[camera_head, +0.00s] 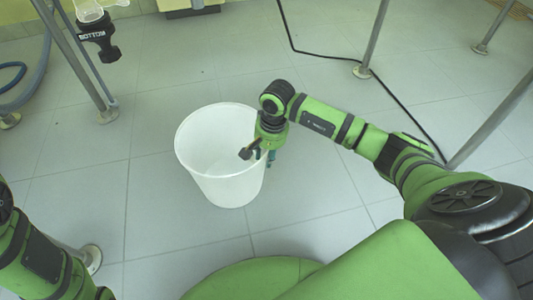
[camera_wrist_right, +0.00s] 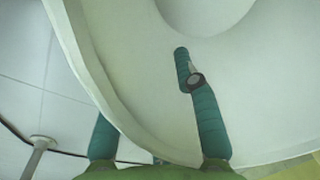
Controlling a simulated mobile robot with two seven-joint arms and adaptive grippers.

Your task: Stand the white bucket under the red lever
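The white bucket (camera_head: 205,160) is upright and empty, near the middle of the head view. My right gripper (camera_head: 265,157) points down at its right-hand rim. In the right wrist view, the bucket wall (camera_wrist_right: 125,110) passes between the teal fingers of the gripper (camera_wrist_right: 150,100). One finger is inside the bucket; the other is outside and partly hidden by the wall. I cannot tell whether the fingers press on the wall, or whether the bucket touches the floor. No red lever shows. My left arm is at the lower left, its gripper out of view.
A black fitting marked BOTTOM (camera_head: 98,38) hangs under glassware at the upper left. Metal legs (camera_head: 80,65) with round feet stand near it, and others (camera_head: 372,40) stand at the right. A black cable lies behind my right arm. Tiled floor around the bucket is clear.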

